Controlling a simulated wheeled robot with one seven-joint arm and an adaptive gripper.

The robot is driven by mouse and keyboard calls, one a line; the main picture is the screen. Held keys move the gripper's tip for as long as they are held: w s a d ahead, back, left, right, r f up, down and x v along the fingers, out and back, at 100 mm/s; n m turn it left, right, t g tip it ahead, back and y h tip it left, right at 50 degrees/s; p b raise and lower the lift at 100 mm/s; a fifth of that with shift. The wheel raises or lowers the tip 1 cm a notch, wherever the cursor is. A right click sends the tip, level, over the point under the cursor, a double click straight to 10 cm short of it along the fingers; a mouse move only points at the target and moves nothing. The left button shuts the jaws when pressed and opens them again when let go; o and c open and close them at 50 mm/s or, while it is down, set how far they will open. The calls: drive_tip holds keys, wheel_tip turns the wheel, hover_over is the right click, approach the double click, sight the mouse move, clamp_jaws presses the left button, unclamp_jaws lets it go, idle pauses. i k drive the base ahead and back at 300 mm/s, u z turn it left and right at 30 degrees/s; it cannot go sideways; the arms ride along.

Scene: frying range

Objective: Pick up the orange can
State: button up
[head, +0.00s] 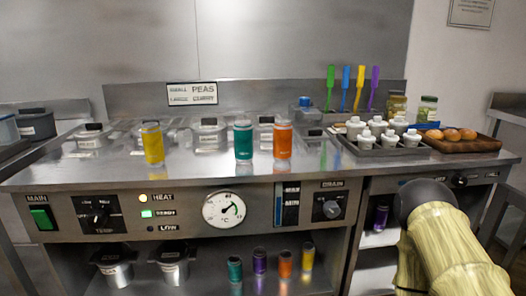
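An orange can (282,140) stands upright on the steel counter (210,172), near its front edge. A teal can (243,141) stands close to its left, and a yellow can (153,144) stands farther left. A second, smaller-looking orange can (285,265) is on the lower shelf, between a purple can (260,261) and a yellow can (307,257). Part of my arm shows at the lower right, apart from the cans. My gripper's fingers do not show.
Lidded containers (209,135) line the counter behind the cans. A grey tray (385,151) of white bottles and a wooden tray (480,145) of buns stand to the right. Knobs and a dial (223,209) are on the front panel. Counter space between the yellow and teal cans is clear.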

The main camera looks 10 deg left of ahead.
sight(283, 128)
drive_tip(key=u, duration=0.45)
drive_tip(key=k, duration=1.1)
drive_tip(key=u, duration=0.5)
drive_tip(key=i, duration=0.75)
